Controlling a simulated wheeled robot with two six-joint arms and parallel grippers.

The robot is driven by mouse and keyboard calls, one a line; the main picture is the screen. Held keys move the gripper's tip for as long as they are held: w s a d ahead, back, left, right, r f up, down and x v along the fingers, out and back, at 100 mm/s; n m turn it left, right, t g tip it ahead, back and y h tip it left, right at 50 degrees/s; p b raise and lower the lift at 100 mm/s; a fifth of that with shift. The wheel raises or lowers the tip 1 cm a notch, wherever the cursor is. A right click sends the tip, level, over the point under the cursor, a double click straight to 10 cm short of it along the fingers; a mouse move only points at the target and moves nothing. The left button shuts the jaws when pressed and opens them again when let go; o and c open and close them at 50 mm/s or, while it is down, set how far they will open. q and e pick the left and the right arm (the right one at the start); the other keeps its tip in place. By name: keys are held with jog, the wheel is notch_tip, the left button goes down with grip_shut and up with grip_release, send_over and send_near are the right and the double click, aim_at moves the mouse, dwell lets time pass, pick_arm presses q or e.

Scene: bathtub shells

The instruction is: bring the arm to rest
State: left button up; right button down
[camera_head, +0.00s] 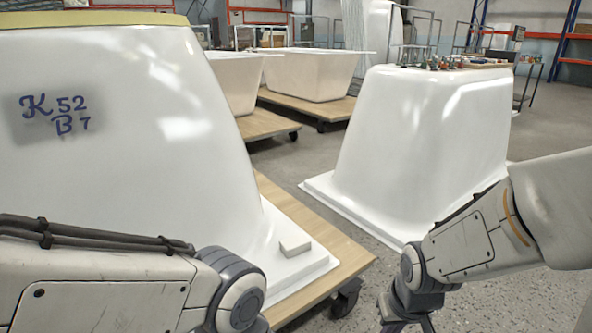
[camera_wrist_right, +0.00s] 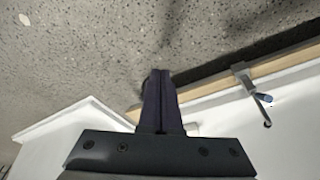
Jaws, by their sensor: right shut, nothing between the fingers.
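My right arm comes in from the right in the head view, and only the start of its gripper shows at the bottom edge. In the right wrist view my right gripper (camera_wrist_right: 160,82) is shut, its two dark fingers together with nothing between them, over the speckled floor. My left arm crosses the lower left of the head view. Its gripper is out of the picture.
A near white shell (camera_head: 130,150) marked "K52 B7" stands on a wheeled wooden dolly (camera_head: 330,245), with a small block (camera_head: 294,245) on its flange. Another white shell (camera_head: 415,150) stands behind my right arm. Grey floor (camera_head: 290,165) lies between them.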

jog(key=s+a+r+n+g+p, duration=0.1)
jog(key=s+a+r+n+p, duration=0.1)
jog(key=s+a+r+p, duration=0.4)
jog(key=s+a+r+n+g+y+p, duration=0.1)
jog(key=s+a+r+n+p, duration=0.25)
jog(key=r, duration=0.45)
jog(key=s+a+r+n+g+p, duration=0.1)
jog(key=s+a+r+n+p, duration=0.15)
jog(key=s+r+p, duration=0.35)
notch_tip(320, 180, up, 38)
jog(key=w+m+p, duration=0.1)
jog(key=w+p, duration=0.1)
jog(key=p, duration=3.4)
jog(key=shift+w+a, duration=0.15)
jog(key=shift+a, duration=0.2)
